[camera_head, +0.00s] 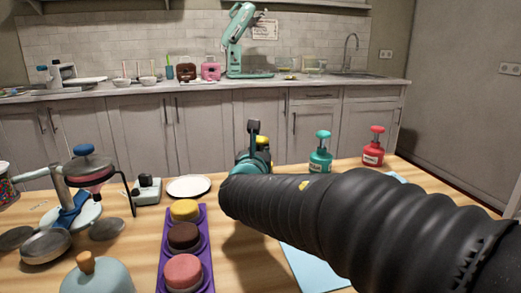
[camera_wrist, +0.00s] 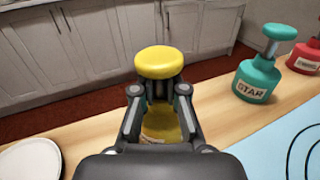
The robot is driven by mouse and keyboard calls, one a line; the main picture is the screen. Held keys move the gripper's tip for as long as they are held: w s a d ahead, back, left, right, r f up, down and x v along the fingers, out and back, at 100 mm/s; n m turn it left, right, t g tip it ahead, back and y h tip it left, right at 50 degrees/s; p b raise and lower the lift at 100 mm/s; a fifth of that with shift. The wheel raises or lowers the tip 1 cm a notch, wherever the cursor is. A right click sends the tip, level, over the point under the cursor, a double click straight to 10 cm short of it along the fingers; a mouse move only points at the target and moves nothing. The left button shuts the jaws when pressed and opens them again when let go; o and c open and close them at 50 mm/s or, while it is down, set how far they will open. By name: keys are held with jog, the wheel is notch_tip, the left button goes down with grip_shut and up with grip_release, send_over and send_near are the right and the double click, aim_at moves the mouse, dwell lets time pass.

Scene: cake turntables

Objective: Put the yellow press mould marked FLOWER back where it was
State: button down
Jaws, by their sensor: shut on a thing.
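The yellow press mould shows a round yellow knob (camera_wrist: 160,62) and part of its yellow body between the fingers in the wrist view. My gripper (camera_wrist: 160,91) is shut on it below the knob. In the head view the mould (camera_head: 264,143) is mostly hidden behind my gripper (camera_head: 254,142) and the black arm sleeve. Its marking cannot be read. It looks upright near the table's far edge; I cannot tell whether its base touches the table.
A teal press marked STAR (camera_wrist: 258,80) and a red press (camera_head: 374,147) stand to the right. A light blue mat (camera_head: 310,268) lies in front. A white plate (camera_head: 189,186) and a purple tray (camera_head: 163,237) with cakes are left. Bare wood shows between plate and mat.

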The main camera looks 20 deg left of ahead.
jog(key=c, duration=1.2)
grip_release()
jog(key=s, duration=0.4)
jog(key=s+d, duration=0.1)
jog(key=s, duration=0.3)
jog(key=s+d+b, duration=0.1)
jog(key=s, duration=0.2)
jog(key=shift+s, duration=0.4)
